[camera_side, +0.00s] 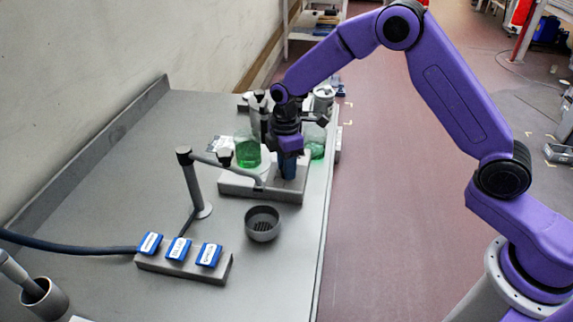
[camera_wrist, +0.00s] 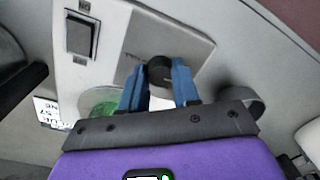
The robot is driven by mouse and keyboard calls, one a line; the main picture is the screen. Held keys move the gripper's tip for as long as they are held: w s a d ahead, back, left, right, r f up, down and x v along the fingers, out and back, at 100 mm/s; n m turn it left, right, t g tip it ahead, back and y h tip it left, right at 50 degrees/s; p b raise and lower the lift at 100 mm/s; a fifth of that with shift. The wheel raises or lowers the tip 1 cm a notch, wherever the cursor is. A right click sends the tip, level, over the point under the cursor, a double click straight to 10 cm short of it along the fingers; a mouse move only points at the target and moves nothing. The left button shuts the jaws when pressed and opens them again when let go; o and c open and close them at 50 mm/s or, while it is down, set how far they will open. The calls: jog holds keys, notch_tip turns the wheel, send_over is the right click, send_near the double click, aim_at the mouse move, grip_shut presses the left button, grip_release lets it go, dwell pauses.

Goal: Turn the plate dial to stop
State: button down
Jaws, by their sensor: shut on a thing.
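In the wrist view a round dark dial (camera_wrist: 159,71) stands on a grey panel (camera_wrist: 198,45) of the plate unit. The blue fingers of my gripper (camera_wrist: 160,80) are on either side of the dial and shut on it. In the side view my gripper (camera_side: 288,168) points down onto the right part of the grey plate unit (camera_side: 235,188), and it hides the dial there. Lettering on the panel beside the dial is too small to read, and I cannot tell which way the dial points.
A beaker of green liquid (camera_side: 247,152) stands at the unit's left, and another green vessel (camera_side: 314,143) is behind my gripper. A rocker switch (camera_wrist: 81,36) is on the unit. A post with an arm (camera_side: 195,185), a dark cup (camera_side: 263,223) and a block with blue labelled tabs (camera_side: 180,265) stand nearer.

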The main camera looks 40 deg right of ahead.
jog(key=shift+r, duration=0.1)
jog(key=c, duration=0.8)
grip_release()
jog(key=r, duration=1.7)
jog(key=shift+w+r, duration=0.2)
jog(key=shift+w, duration=0.2)
jog(key=s+d+m, duration=0.2)
jog(key=s, duration=1.6)
jog(key=shift+m+t, duration=0.4)
jog(key=shift+m, duration=0.2)
jog(key=s+d+f, duration=0.1)
jog(key=s+d, duration=0.2)
jog(key=s, duration=0.3)
jog(key=s+d+f, duration=0.2)
jog(key=s+d, duration=0.1)
jog(key=s, duration=0.3)
jog(key=s+d+f, duration=0.1)
jog(key=s+d, duration=0.2)
jog(key=s, duration=0.3)
jog(key=shift+s+d+f, duration=0.1)
jog(key=shift+d+f, duration=0.1)
jog(key=shift+d, duration=0.05)
